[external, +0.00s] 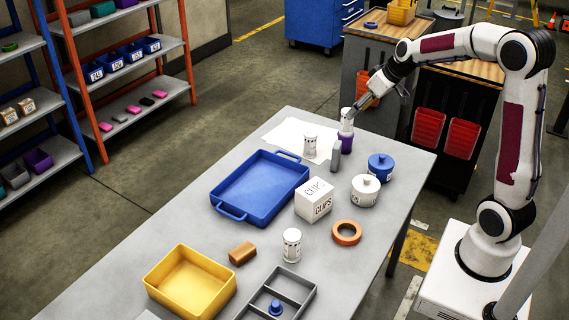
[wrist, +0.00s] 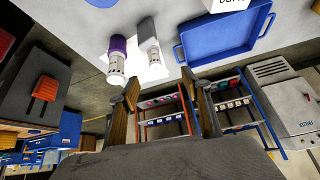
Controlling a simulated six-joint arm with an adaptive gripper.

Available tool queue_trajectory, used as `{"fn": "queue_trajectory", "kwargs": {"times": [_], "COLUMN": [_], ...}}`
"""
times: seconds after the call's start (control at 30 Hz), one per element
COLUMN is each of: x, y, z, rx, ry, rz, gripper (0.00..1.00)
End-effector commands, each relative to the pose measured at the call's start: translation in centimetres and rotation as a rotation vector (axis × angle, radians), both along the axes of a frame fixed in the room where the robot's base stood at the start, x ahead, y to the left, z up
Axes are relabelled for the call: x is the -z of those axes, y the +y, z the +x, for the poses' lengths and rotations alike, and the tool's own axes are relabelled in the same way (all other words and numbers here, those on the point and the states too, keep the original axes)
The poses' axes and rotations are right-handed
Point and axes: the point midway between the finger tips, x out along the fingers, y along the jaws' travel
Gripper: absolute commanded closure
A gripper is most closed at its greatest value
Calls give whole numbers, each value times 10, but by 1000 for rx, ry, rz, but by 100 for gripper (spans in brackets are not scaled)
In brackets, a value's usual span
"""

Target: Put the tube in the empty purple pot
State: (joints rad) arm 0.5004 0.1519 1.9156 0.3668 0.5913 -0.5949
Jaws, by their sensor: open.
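The purple pot (external: 346,143) stands at the far end of the table. A white tube with dark marks (external: 347,121) stands upright in it and sticks out of its top. In the wrist view, the tube (wrist: 116,70) and the purple pot (wrist: 118,44) appear upside down, left of my fingers. My gripper (external: 361,105) is open and empty, close to the tube's top on its right. In the wrist view my gripper (wrist: 168,104) has its fingers spread with nothing between them. I cannot tell whether a finger touches the tube.
A grey block (external: 336,155) stands near the pot.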

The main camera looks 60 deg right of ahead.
Motion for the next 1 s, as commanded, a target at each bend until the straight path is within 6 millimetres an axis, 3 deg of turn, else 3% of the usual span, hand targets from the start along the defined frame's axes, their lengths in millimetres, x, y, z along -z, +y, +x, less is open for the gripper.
{"fn": "queue_trajectory", "kwargs": {"times": [0.2, 0.5, 1.0], "x": [-25, -45, -50], "y": [56, 117, 187], "z": [-32, -84, -186], "rx": [-42, -85, -135], "ry": [9, 25, 47], "rz": [5, 8, -3], "gripper": [52, 52, 52]}}
